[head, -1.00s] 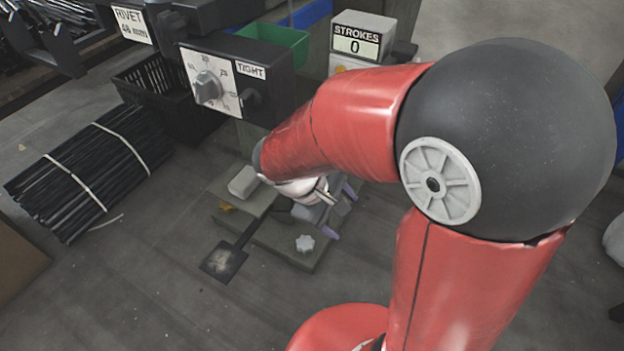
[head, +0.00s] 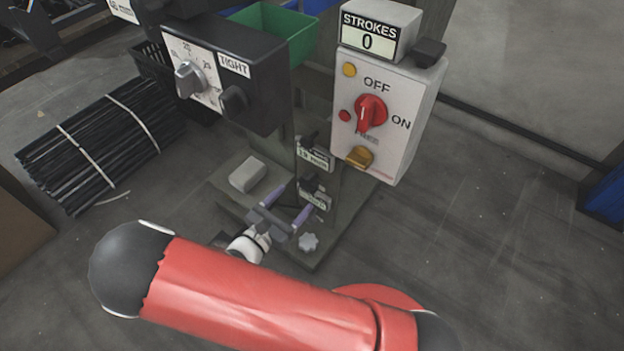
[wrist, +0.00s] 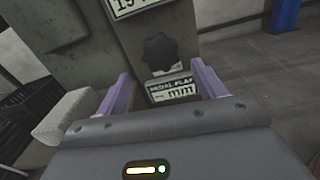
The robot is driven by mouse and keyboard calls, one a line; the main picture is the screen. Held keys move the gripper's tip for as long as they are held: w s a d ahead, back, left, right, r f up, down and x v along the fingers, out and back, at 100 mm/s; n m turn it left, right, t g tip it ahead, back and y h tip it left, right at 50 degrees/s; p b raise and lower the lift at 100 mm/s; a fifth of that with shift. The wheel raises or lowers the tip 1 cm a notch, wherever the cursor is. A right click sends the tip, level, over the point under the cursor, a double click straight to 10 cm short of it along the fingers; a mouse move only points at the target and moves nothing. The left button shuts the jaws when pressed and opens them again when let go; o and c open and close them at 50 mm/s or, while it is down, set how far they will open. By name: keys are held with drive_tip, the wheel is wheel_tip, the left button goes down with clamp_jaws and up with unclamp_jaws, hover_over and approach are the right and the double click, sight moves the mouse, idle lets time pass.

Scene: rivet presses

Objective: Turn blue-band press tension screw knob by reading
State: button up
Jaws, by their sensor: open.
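The press column (head: 286,160) carries two dark knobs, each above a small label. My gripper (head: 291,203) is open and empty low in front of the column, its purple fingers pointing at it. In the wrist view, the lower star-shaped black knob (wrist: 161,54) shows between and beyond the fingertips (wrist: 161,73), apart from them. Its label (wrist: 172,90) seems to read "pedal flap" and "mm"; the number is hidden. Higher up, a black box (head: 262,90) has a grey-knobbed dial (head: 188,80) and a black knob (head: 233,100) under "TIGHT". I see no blue band.
A white switch box (head: 398,125) with a red rotary switch and a "STROKES 0" counter (head: 367,43) stands right of the column. A pale block (head: 247,174) and a light star knob (head: 309,242) are on the base. Black rods lie bundled left.

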sight(305, 187)
drive_tip(key=x, duration=0.7)
drive_tip(key=shift+w+d, duration=0.15)
drive_tip(key=c, duration=1)
